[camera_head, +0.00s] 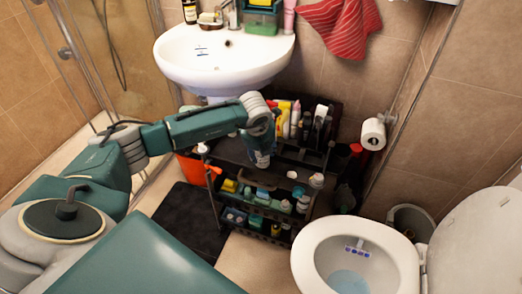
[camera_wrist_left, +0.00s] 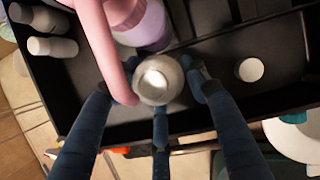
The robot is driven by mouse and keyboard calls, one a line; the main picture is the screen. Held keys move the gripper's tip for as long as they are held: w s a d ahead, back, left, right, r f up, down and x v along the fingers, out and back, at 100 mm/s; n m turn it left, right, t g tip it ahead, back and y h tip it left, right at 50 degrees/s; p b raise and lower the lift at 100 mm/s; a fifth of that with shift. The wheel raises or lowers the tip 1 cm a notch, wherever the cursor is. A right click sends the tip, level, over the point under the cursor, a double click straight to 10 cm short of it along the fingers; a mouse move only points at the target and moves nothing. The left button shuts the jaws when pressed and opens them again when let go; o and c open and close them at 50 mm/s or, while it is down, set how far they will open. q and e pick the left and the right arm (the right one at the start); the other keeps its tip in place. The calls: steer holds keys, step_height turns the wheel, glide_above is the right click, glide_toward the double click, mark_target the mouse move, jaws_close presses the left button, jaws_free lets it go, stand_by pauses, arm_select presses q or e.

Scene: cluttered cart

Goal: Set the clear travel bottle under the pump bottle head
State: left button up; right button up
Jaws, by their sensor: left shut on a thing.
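The clear travel bottle (camera_wrist_left: 154,82) shows from above as a round, pale, shiny shape between the blue fingers of my left gripper (camera_wrist_left: 163,92). My left gripper also shows in the head view (camera_head: 261,147), low over the cart's top tray, shut on the bottle. The pump bottle has a pink head (camera_wrist_left: 97,40) with a long curved spout and a purple body (camera_wrist_left: 155,28). The spout's end is at the travel bottle's left edge in the wrist view. I cannot tell whether it is over the mouth. My right gripper is not in view.
The black cart (camera_head: 238,153) holds several bottles at its back and on lower shelves. The toilet (camera_head: 348,262) and sink (camera_head: 222,55) are nearby.

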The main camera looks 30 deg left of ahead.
arm_select(q)
steer(key=o, duration=1.4)
steer(key=shift+o, duration=0.5)
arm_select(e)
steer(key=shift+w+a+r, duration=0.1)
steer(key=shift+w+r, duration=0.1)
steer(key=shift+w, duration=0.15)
arm_select(q)
steer(key=shift+s+r, duration=0.1)
steer(key=shift+r, duration=0.25)
steer(key=v, duration=1.1)
steer(key=shift+p, duration=0.45)
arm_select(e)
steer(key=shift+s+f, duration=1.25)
arm_select(q)
steer(key=shift+s+r, duration=0.1)
